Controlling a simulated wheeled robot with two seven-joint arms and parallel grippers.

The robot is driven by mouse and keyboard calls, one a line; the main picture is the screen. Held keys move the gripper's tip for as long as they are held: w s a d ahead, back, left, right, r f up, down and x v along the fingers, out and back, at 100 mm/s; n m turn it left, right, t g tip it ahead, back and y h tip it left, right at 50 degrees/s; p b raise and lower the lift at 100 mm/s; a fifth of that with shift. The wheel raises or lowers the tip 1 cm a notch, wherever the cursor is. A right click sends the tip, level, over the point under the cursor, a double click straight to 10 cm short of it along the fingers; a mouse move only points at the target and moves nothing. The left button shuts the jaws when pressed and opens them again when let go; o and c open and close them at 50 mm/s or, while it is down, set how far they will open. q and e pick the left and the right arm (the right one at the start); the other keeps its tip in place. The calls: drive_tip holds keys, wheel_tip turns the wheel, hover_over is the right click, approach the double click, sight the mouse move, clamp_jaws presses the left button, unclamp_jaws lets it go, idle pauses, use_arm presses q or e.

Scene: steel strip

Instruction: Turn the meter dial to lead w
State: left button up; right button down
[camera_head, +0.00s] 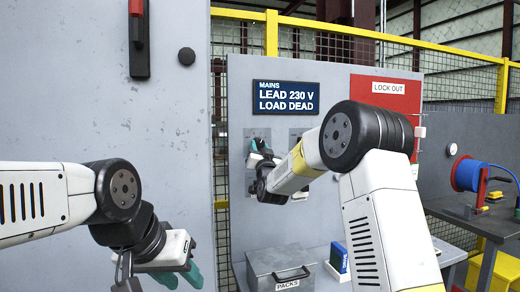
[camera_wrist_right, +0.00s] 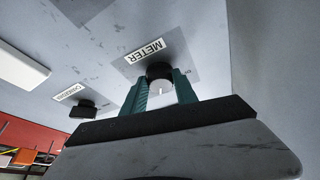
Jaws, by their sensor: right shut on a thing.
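The meter dial (camera_wrist_right: 160,71) is a dark round knob on a grey plate beneath a METER label (camera_wrist_right: 146,51) in the right wrist view. My right gripper (camera_wrist_right: 160,92) is shut on it, with teal fingers on both sides. A pale face with a small mark shows between the fingers; the setting it points to cannot be read. In the head view my right gripper (camera_head: 260,152) is at the grey panel, and the dial is mostly hidden. The display (camera_head: 286,97) reads MAINS, LEAD 230 V, LOAD DEAD. My left gripper (camera_head: 180,274) hangs low at left, its teal fingers apart and empty.
A second dark knob (camera_wrist_right: 83,108) with its own label sits left of the meter dial in the wrist view. A grey PACKS box (camera_head: 281,270) and a blue box (camera_head: 338,260) stand below the panel. A red LOCK OUT board (camera_head: 396,99) is at right.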

drive_tip(key=m+h, duration=0.1)
drive_tip(key=m, duration=0.2)
drive_tip(key=m+h, duration=0.1)
drive_tip(key=m, duration=0.1)
drive_tip(key=m+g+h, duration=0.1)
drive_tip(key=m, duration=0.2)
drive_tip(key=shift+a+r+m+h, duration=0.2)
drive_tip(key=shift+a+m+h, duration=0.1)
drive_tip(key=shift+h, duration=0.1)
drive_tip(key=c, duration=1)
unclamp_jaws()
drive_tip(key=shift+o, duration=0.2)
drive_tip(key=shift+s, duration=0.1)
drive_tip(key=v, duration=0.7)
drive_tip(key=shift+s, duration=0.4)
